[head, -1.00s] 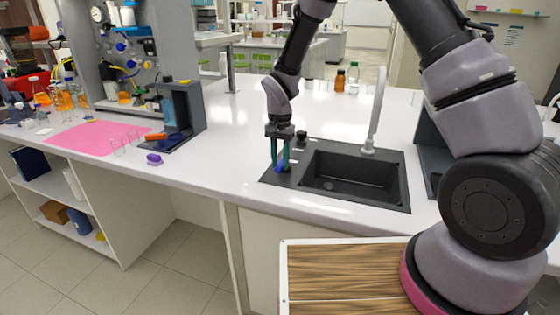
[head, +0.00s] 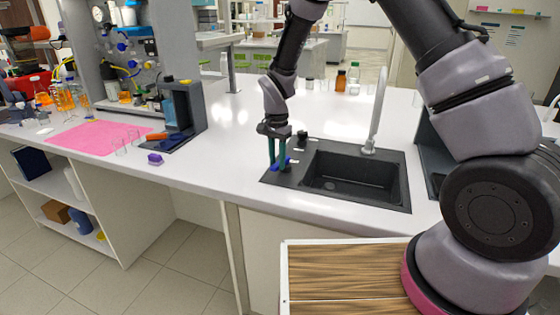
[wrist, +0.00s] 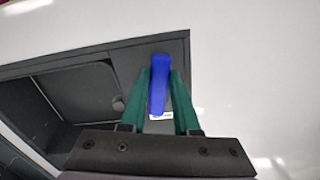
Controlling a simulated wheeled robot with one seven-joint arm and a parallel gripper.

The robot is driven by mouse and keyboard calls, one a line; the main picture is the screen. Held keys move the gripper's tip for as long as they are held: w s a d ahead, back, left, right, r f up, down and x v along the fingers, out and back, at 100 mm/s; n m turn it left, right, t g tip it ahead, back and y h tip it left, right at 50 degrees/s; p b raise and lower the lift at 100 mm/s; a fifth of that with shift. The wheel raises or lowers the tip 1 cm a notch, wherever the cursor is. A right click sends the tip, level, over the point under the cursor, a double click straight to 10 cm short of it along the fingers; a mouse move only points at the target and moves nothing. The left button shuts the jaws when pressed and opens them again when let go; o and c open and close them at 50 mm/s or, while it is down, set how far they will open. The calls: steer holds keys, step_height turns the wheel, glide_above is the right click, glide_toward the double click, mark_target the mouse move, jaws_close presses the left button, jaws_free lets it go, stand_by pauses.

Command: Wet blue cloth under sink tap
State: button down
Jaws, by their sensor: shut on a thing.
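My gripper (head: 279,166) has green fingers and is shut on a narrow blue piece (wrist: 159,84). The blue piece also shows at the fingertips in the head view (head: 288,161). I cannot tell whether it is the folded cloth or a blue handle on the sink. It is over the dark ledge to the left of the black sink basin (head: 350,180), not over the basin. The pale grey tap (head: 376,115) rises behind the basin, well to the right of my gripper. I see no water running. No other clear blue cloth shows on the counter.
A black knob (head: 302,135) stands on the sink's back left ledge. A small purple object (head: 155,159) and a pink mat (head: 95,138) lie on the counter to the left. Brown and clear bottles (head: 340,80) stand behind. The white counter between is clear.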

steer(key=shift+w, duration=0.1)
steer(key=c, duration=0.6)
jaws_free()
steer(key=shift+c, duration=0.2)
step_height(320, 180, up, 11)
steer(key=shift+f, duration=0.1)
